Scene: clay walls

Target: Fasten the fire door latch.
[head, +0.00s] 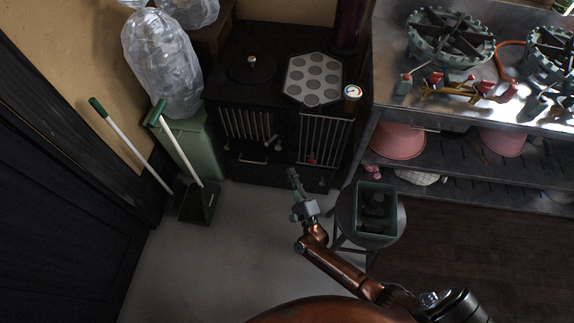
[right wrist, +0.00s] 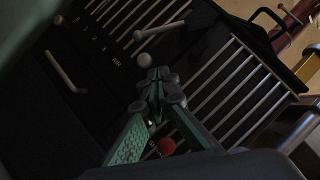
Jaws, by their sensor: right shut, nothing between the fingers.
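The black stove (head: 235,171) stands against the back wall, with a left barred door (head: 245,124) and a right barred door (head: 325,139). A pale latch handle (head: 271,139) sits between them; in the right wrist view this light bar (right wrist: 160,30) lies beyond my fingertips, with a pale round knob (right wrist: 144,60) nearer. I cannot tell whether the latch is fastened. My right gripper (head: 292,174) is shut and empty, in front of the stove; its closed fingertips (right wrist: 160,76) overlap the stove front in the wrist view. Contact cannot be judged. My left gripper is out of view.
A red knob (head: 311,161) is low on the right door. A stool (head: 344,212) with a green bin (head: 376,229) stands right of my right arm. A broom (head: 125,141) and dustpan (head: 198,204) stand at left. Grey floor (head: 235,235) is clear between.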

